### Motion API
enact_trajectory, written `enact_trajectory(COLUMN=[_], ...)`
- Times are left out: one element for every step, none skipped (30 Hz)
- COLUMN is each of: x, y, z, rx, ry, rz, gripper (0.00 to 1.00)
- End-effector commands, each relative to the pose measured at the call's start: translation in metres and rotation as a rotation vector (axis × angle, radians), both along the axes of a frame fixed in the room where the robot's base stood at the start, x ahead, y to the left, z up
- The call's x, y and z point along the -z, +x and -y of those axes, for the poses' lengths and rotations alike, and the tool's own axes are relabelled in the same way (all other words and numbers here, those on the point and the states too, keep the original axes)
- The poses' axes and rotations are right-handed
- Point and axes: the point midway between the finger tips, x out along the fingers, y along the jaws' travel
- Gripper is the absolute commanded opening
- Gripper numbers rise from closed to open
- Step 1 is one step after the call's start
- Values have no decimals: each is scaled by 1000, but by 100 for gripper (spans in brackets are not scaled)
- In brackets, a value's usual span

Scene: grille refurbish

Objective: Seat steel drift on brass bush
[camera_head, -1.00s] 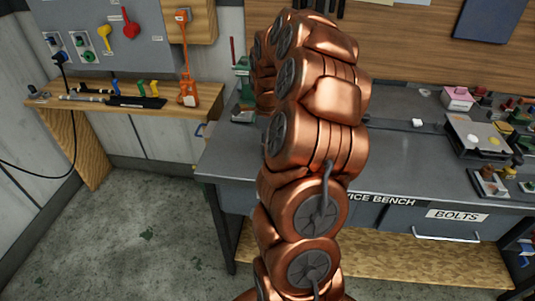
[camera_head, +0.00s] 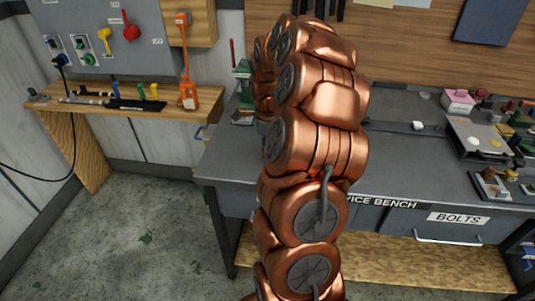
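My copper-coloured arm rises through the middle of the head view and bends away over the service bench (camera_head: 400,168). My gripper is hidden behind the arm. I cannot make out the steel drift or the brass bush; whether they are behind the arm or among the small parts on the right cannot be told. A green device (camera_head: 243,85), partly hidden by the arm, stands at the bench's back left.
A grey tray (camera_head: 460,143), a pink box (camera_head: 458,102) and several small parts crowd the bench's right side. A small white block (camera_head: 417,126) lies mid-bench. A wooden shelf (camera_head: 95,104) with tools is on the left. The floor (camera_head: 150,235) at left is clear.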

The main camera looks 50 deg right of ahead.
Motion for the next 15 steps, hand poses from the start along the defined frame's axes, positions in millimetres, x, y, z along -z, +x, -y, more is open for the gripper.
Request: enact_trajectory(x=[0, 0, 0, 0, 0, 0, 0, 0, 0, 0, 0, -1, -1, -1, -2], y=[0, 0, 0, 0, 0, 0, 0, 0, 0, 0, 0, 0, 0, 0, 0], z=[0, 0, 0, 0, 0, 0, 0, 0, 0, 0, 0, 0, 0, 0, 0], rx=[0, 0, 0, 0, 0, 0, 0, 0, 0, 0, 0, 0, 0, 0, 0], ry=[0, 0, 0, 0, 0, 0, 0, 0, 0, 0, 0, 0, -1, -1, -1], rz=[0, 0, 0, 0, 0, 0, 0, 0, 0, 0, 0, 0, 1, 1, 1], gripper=[7, 4, 0, 0, 0, 0, 0, 0, 0, 0, 0, 0, 0, 0, 0])
